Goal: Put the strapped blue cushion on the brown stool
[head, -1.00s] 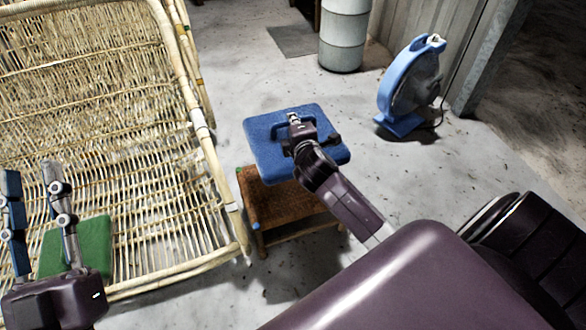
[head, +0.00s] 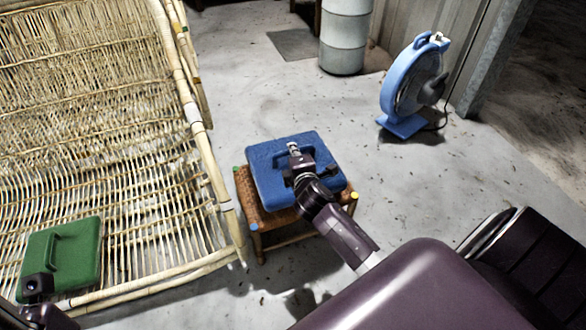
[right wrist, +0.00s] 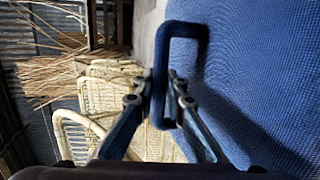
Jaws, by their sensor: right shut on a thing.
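The blue cushion (head: 265,165) has a loop strap on top. It lies over the seat of the brown stool (head: 249,200), hiding most of it; I cannot tell whether it touches. The stool's woven front and left edges and coloured leg tops show. My right gripper (head: 294,162) is shut on the strap from above. In the right wrist view the strap (right wrist: 162,75) passes between the fingers (right wrist: 172,95), beside the cushion's blue face (right wrist: 260,70). Only a dark part of my left arm shows at the lower left in the head view; its fingers are hidden.
A large rattan frame (head: 95,110) stands left of the stool, close to it. A green cushion with a handle (head: 75,262) lies on it. A blue fan (head: 408,90) and a pale drum (head: 343,40) stand behind. The concrete floor right of the stool is clear.

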